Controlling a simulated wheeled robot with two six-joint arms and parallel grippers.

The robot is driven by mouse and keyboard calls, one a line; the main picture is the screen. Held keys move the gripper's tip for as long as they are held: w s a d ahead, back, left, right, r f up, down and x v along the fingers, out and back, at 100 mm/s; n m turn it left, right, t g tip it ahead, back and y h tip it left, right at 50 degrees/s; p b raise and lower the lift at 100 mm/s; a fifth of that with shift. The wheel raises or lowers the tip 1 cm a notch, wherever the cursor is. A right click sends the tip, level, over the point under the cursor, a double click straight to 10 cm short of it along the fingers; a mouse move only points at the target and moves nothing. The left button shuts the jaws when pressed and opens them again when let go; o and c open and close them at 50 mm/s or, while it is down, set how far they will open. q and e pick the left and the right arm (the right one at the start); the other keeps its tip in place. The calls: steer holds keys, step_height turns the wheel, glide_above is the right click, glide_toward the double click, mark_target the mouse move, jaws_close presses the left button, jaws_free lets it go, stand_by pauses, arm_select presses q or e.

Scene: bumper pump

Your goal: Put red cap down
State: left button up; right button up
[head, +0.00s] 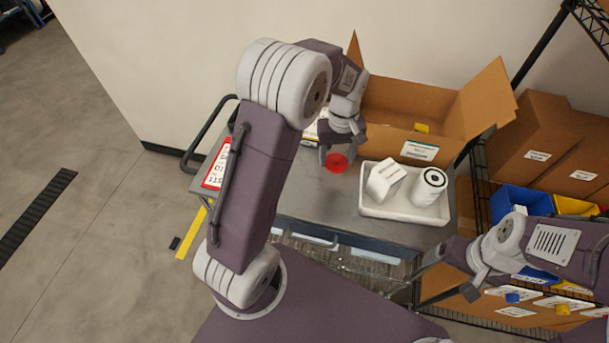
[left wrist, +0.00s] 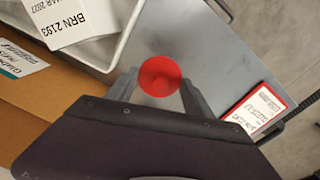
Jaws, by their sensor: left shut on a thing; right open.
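The red cap (head: 336,162) is round and sits between the fingertips of my left gripper (head: 338,155), over the grey cart top (head: 320,190). In the left wrist view the cap (left wrist: 160,77) shows as a red disc with a finger on each side, and my left gripper (left wrist: 160,88) is shut on it. I cannot tell whether the cap touches the cart top. My right gripper (head: 445,270) is open and empty, at the right beyond the cart's front edge.
A white tray (head: 385,211) holding a white box and a white canister stands right of the cap. An open cardboard box (head: 385,143) is behind. A red-edged label card (head: 216,167) lies at the left. Bare cart top lies in front of the cap.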

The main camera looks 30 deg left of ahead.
arm_select(q)
glide_above(306, 178)
step_height(306, 178, down, 5)
steer(key=shift+f, duration=0.1)
steer(key=shift+f+p, duration=0.3)
steer(key=shift+f, duration=1.7)
steer(key=shift+f, duration=0.1)
steer(key=o, duration=1.3)
step_height(306, 178, up, 12)
steer(key=s+d+f+m, duration=0.1)
steer(key=s+d+m, duration=0.2)
steer(key=s, duration=0.3)
steer(key=s+d+f+m+t, duration=0.1)
steer(key=s+d+m, duration=0.3)
steer(key=s, duration=0.2)
steer(key=shift+s+d+f, duration=0.25)
steer(key=shift+f, duration=0.1)
steer(key=shift+s, duration=0.1)
